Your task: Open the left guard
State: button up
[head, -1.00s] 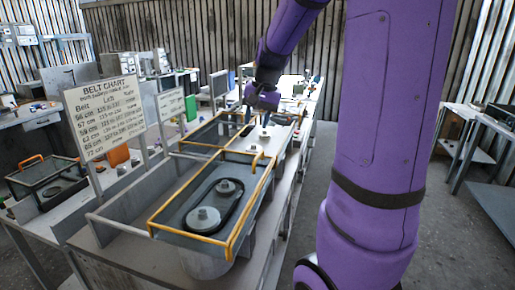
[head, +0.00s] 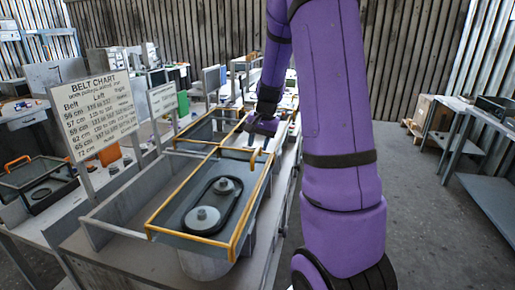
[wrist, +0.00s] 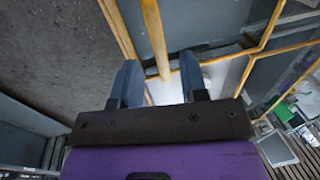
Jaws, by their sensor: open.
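The near guard, a yellow-edged frame (head: 190,237), lies flat over the bench box. Through it I see a dark belt (head: 239,200) around a front pulley (head: 203,219) and a rear pulley (head: 223,185). A second yellow-edged guard (head: 190,128) lies behind it. I cannot tell which is the left guard. My gripper (head: 258,143) is at the near guard's far right corner, fingers pointing down. In the wrist view my gripper (wrist: 160,73) is open, with the end of a yellow bar (wrist: 154,35) between the fingertips. I cannot tell whether they touch it.
A belt chart sign (head: 98,115) stands left of the guards, with a smaller sign (head: 163,100) behind it. An orange-handled box (head: 38,180) sits on the left bench. The floor (head: 420,220) to the right is clear, with a grey table (head: 500,190) beyond.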

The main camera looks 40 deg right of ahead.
jog(key=shift+w+a+f, duration=0.15)
jog(key=shift+f, duration=0.85)
grip_shut()
jog(key=w+a, duration=0.6)
jog(key=w, duration=0.5)
jog(key=w+a, duration=0.7)
jog(key=w, duration=0.4)
jog(key=shift+r, duration=0.15)
jog(key=shift+c, duration=0.7)
grip_release()
jog(key=shift+o, duration=0.7)
